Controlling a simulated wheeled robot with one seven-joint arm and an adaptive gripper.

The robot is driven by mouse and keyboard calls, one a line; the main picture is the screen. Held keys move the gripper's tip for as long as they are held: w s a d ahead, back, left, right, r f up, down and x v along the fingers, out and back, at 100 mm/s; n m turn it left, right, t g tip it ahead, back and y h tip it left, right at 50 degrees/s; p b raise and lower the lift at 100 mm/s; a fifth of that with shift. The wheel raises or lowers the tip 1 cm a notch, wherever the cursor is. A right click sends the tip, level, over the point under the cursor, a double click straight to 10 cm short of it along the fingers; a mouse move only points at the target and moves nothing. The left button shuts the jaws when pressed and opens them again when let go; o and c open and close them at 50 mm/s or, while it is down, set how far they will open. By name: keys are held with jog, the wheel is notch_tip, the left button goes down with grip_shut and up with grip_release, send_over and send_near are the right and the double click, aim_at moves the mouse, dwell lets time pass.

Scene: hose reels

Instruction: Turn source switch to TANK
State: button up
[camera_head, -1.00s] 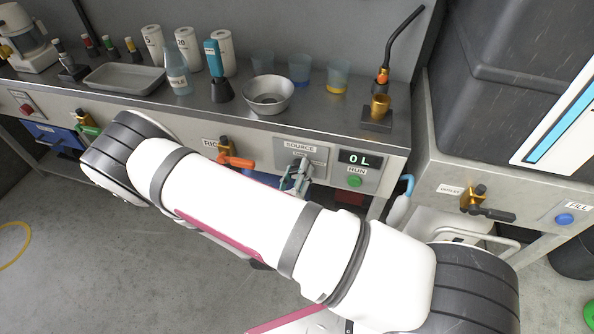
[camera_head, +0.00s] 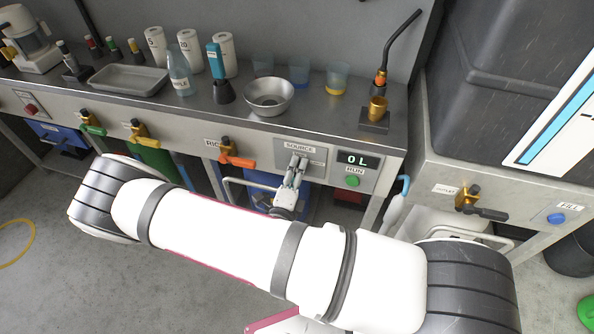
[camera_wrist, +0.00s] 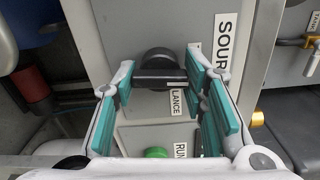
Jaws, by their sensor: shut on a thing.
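The source switch (camera_wrist: 158,68) is a black round knob with a bar handle on a grey panel under the SOURCE label (camera_head: 299,147). In the wrist view its bar lies across the picture between the teal finger pads. My gripper (camera_wrist: 161,70) is shut on the switch, one pad at each end of the bar. In the head view my gripper (camera_head: 297,165) is at the panel and hides most of the knob.
The green RUN button (camera_head: 352,181) and a display reading "0 L" (camera_head: 358,161) are right of the switch. An orange-handled valve (camera_head: 237,161) is to the left. A metal bowl (camera_head: 269,96) and a brass-cup stand (camera_head: 375,122) are on the bench above.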

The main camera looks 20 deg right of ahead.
jog(key=shift+n, duration=0.5)
jog(key=o, duration=1.2)
jog(key=v, duration=1.2)
